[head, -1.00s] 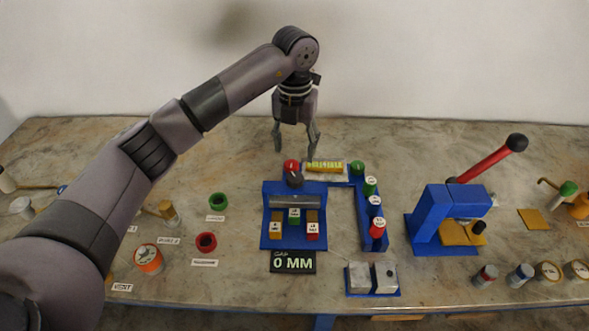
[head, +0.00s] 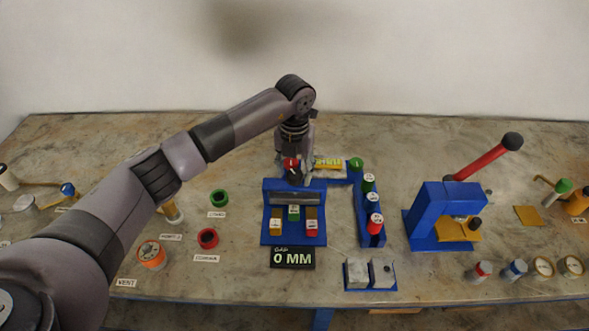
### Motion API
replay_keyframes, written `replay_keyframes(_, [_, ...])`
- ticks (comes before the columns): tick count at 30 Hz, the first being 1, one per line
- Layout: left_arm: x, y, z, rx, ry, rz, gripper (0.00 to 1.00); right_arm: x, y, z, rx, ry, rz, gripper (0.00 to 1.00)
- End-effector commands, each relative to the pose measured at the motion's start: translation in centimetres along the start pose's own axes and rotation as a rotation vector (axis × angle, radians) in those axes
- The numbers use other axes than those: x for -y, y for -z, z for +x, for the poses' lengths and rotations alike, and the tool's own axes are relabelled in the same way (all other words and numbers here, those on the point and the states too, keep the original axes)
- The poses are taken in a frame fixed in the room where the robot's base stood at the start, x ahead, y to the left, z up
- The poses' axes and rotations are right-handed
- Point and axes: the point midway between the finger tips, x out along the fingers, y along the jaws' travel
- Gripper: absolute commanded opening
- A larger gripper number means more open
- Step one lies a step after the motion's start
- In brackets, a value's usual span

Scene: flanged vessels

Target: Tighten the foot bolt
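My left gripper (head: 294,172) points down at the back of the blue fixture (head: 266,238) in the middle of the table. Its fingers are apart, on either side of a red knob (head: 291,163) and a dark knob (head: 294,179). I cannot tell whether they touch either knob. The fixture holds a grey cylinder (head: 294,198) lying across it and small labelled blocks, with a black "0 MM" sign (head: 292,258) in front. No part is clearly marked as the foot bolt, so I cannot tell which it is. My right gripper is not in view.
A blue rack (head: 372,240) with several capped pegs stands right of the fixture. A blue press (head: 432,215) with a red lever (head: 484,158) is further right. Two grey blocks (head: 370,272) sit in front. Green (head: 219,197) and red (head: 208,238) rings lie left.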

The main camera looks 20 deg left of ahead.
Motion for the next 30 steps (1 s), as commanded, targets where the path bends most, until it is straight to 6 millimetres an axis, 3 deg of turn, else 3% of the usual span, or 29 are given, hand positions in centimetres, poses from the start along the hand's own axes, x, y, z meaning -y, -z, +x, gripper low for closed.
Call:
replay_keyframes(18, [0.0, 0.0, -0.1, 0.001, 0.0, 0.0, 0.07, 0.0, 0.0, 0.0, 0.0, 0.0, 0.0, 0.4])
replay_keyframes(30, [-0.1, -0.1, 0.1, 0.003, -0.001, 0.098, 0.07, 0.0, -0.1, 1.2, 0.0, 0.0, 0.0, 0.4])
